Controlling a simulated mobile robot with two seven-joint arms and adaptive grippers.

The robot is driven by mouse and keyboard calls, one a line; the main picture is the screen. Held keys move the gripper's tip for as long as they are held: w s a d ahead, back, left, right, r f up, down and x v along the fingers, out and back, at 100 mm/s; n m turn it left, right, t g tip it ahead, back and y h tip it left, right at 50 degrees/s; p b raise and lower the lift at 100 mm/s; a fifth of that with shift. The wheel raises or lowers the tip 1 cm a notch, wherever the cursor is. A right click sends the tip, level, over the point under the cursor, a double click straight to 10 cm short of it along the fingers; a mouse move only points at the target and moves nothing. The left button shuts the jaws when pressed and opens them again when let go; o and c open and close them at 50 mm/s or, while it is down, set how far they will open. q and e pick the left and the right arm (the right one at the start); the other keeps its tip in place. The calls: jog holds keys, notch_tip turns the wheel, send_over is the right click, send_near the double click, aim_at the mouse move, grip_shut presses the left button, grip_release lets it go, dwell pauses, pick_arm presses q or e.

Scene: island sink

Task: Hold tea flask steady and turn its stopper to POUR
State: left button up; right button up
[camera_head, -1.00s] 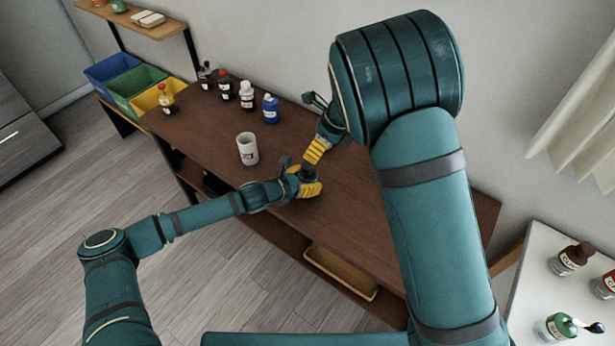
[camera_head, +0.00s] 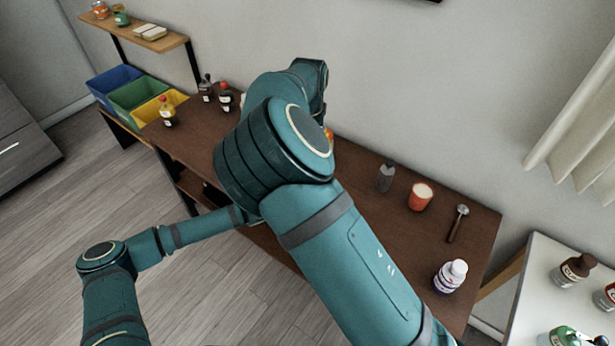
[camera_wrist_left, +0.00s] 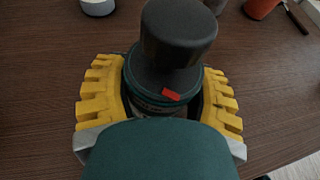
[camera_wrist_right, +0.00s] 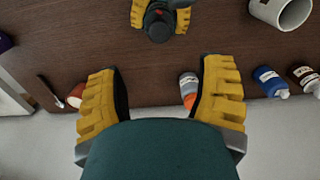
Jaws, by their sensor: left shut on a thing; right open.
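The tea flask shows in the left wrist view with a black stopper (camera_wrist_left: 178,45) on top and a dark green collar (camera_wrist_left: 160,95) bearing a red mark (camera_wrist_left: 172,94). My left gripper (camera_wrist_left: 162,78) is shut around the flask, one yellow finger on each side. In the right wrist view the flask's stopper (camera_wrist_right: 158,22) is at the top, with the left gripper's yellow fingers beside it. My right gripper (camera_wrist_right: 162,70) is open and empty over the table, apart from the flask. In the head view my right arm hides the flask and both grippers.
A grey bottle (camera_head: 386,176), red cup (camera_head: 420,197), spoon-like tool (camera_head: 458,222) and white bottle (camera_head: 451,276) stand or lie on the right of the brown table (camera_head: 400,235). A white mug (camera_wrist_right: 285,10) and blue bottle (camera_wrist_right: 270,80) are near the right gripper. A wall lies behind.

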notch_tip(320, 180, down, 12)
dwell(0.6)
grip_shut()
